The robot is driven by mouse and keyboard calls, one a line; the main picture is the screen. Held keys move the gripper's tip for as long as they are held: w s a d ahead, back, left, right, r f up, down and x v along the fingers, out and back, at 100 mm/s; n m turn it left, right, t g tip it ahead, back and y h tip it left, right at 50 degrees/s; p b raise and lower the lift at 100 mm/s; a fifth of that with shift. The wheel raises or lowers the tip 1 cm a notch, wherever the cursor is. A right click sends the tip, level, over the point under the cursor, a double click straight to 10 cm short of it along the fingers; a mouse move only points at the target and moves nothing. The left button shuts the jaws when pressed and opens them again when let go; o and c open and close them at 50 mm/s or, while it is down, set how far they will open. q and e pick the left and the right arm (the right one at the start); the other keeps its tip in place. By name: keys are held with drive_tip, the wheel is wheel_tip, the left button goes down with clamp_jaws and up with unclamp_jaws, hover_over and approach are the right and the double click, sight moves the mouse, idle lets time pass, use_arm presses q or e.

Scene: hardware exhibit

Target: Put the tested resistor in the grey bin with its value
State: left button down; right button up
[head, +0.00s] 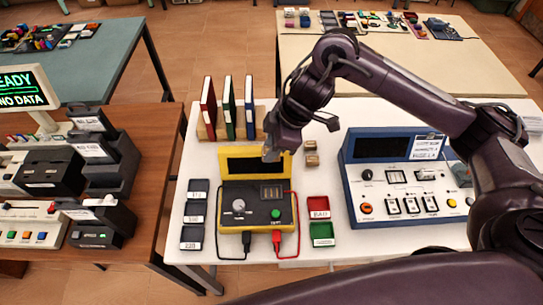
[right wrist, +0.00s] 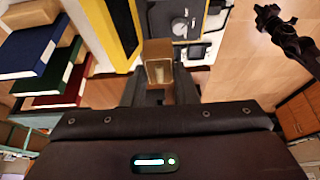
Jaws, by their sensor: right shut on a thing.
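My right gripper (head: 270,156) is over the back edge of the yellow tester (head: 232,193). In the right wrist view it is shut on a small tan block (right wrist: 158,62), which I take as the resistor; no value is readable on it. In the head view the block is mostly hidden. Three grey bins with white labels stand in a column left of the tester: back (head: 198,185), middle (head: 195,208) and front (head: 191,233). Their labels are too small to read surely. A dark jointed part, apparently my left gripper (right wrist: 268,18), shows in the right wrist view, its jaws unclear.
Two tan blocks (head: 311,153) lie right of the tester's lid. A red bin labelled BAD (head: 318,203) and a green bin (head: 322,229) stand right of the tester. Upright books (head: 229,108) stand behind. A blue instrument (head: 400,180) is at right. Black and red leads hang at the tester's front.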

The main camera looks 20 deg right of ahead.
drive_tip(key=shift+r, duration=0.6)
drive_tip(key=shift+w+d+f+m+b, duration=0.1)
drive_tip(key=shift+d+f+m+b, duration=0.1)
drive_tip(key=shift+m+b, duration=0.3)
drive_tip(key=m+t+b, duration=0.1)
drive_tip(key=m, duration=0.1)
drive_tip(key=d+m+h+b, duration=0.1)
drive_tip(key=m, duration=0.1)
drive_tip(key=d+f+m+t+b, duration=0.1)
drive_tip(key=m, duration=0.1)
drive_tip(key=shift+w+t+h+b, duration=0.2)
drive_tip(key=shift+t+h+b, duration=0.1)
drive_tip(key=d+m+h+b, duration=0.1)
drive_tip(key=m, duration=0.1)
drive_tip(key=d+m+h+b, duration=0.1)
drive_tip(key=m, duration=0.2)
drive_tip(key=d+m+b, duration=0.1)
drive_tip(key=m, duration=0.1)
drive_tip(key=shift+d+f+m+t+h, duration=0.1)
drive_tip(key=shift+f+m+t+h, duration=0.15)
drive_tip(key=shift+m+t+h, duration=0.15)
